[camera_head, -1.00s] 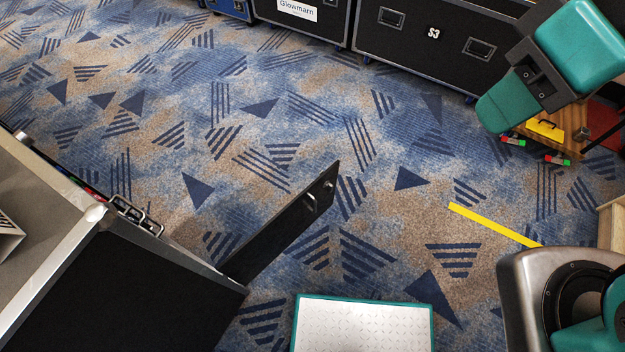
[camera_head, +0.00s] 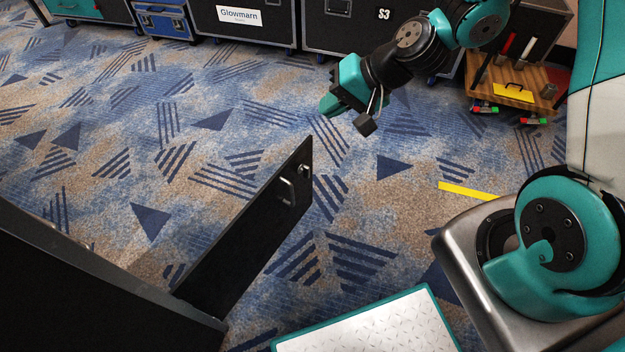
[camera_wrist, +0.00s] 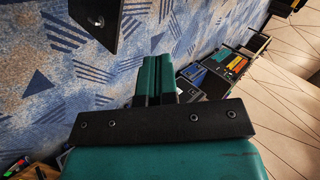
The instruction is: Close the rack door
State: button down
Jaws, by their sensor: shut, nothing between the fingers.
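The rack door (camera_head: 245,235) is a thin black panel standing open, swung out from the dark rack (camera_head: 80,290) at the lower left. A metal handle (camera_head: 288,190) and a round lock sit near its free end. My gripper (camera_head: 330,104) is beyond the door's free end, up and to the right of it in the head view, apart from it. In the wrist view my teal fingers (camera_wrist: 157,78) are together and empty. The door's end (camera_wrist: 98,18) shows at the top left of the wrist view, clear of the fingers.
Black flight cases (camera_head: 260,25) and a blue case (camera_head: 165,20) line the back. A yellow strip (camera_head: 467,191) lies on the patterned carpet. The wrist view shows an open tray of coloured items (camera_wrist: 232,65). Carpet around the door is clear.

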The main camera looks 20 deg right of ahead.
aim_at(306, 158)
jog(key=w+d+f+m+t+h+b, duration=0.15)
jog(key=d+f+m+b, duration=0.3)
jog(key=f, duration=0.75)
jog(key=w+d+f+m+t+b, duration=0.25)
jog(key=f+b, duration=0.25)
jog(key=f, duration=0.6)
jog(key=shift+g, duration=0.4)
jog(key=x, duration=0.3)
jog(key=b+x, duration=0.1)
jog(key=x, duration=0.3)
jog(key=b+x, duration=0.1)
jog(key=x, duration=0.3)
jog(key=shift+w+a+r, duration=0.3)
jog(key=shift+w+r, duration=0.05)
jog(key=shift+w+a+r, duration=0.1)
jog(key=shift+w+a, duration=0.15)
jog(key=shift+w, duration=0.2)
